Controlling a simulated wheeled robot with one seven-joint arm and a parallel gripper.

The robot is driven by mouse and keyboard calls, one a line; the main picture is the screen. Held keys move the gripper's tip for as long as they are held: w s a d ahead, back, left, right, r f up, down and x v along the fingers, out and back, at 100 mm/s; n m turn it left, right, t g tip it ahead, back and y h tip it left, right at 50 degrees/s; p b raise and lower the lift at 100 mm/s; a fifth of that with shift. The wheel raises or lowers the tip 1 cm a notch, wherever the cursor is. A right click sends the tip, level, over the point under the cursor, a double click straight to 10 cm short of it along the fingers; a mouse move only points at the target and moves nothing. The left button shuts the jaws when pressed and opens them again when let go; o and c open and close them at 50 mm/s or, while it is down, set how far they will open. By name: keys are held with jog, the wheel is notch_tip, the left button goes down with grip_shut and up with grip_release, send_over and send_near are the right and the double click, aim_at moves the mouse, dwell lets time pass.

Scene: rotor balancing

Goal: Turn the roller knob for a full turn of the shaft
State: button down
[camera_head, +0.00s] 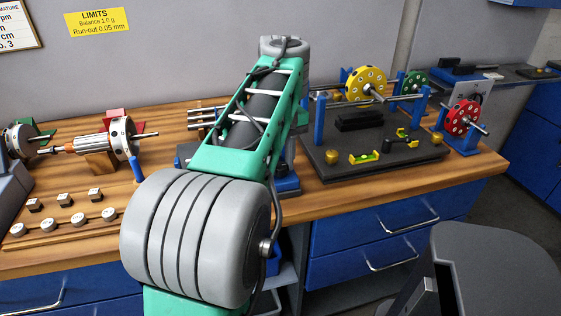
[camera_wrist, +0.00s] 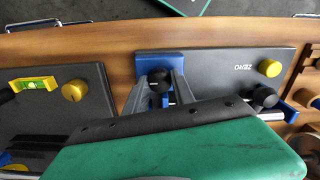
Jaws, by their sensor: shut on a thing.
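The roller knob (camera_wrist: 158,79) is a small black round knob in front of a blue block (camera_wrist: 155,62) in the wrist view. My gripper (camera_wrist: 160,88) has its two grey fingers on either side of the knob and is shut on it. Part of a silver shaft (camera_wrist: 185,92) shows beside the right finger. The grey base plate (camera_wrist: 215,75) is marked ZERO and carries a second black knob (camera_wrist: 262,96) and a yellow knob (camera_wrist: 270,68). In the head view my arm hides the gripper and the roller knob; the shaft's turn angle cannot be told.
Right of my arm, a dark base plate (camera_head: 330,172) carries blue posts, a yellow disc (camera_head: 365,85) and a green level (camera_head: 364,158). A red disc (camera_head: 462,118) stands farther right. An armature (camera_head: 90,143) and small weights (camera_head: 65,200) are at left. A grey chair (camera_head: 495,260) stands in front.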

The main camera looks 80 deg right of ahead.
aim_at(280, 165)
jog(key=shift+m, duration=2.7)
jog(key=c, duration=1.1)
grip_release()
jog(key=shift+o, duration=0.2)
notch_tip(280, 165, up, 8)
jog(key=p, duration=0.3)
jog(key=shift+f, duration=0.1)
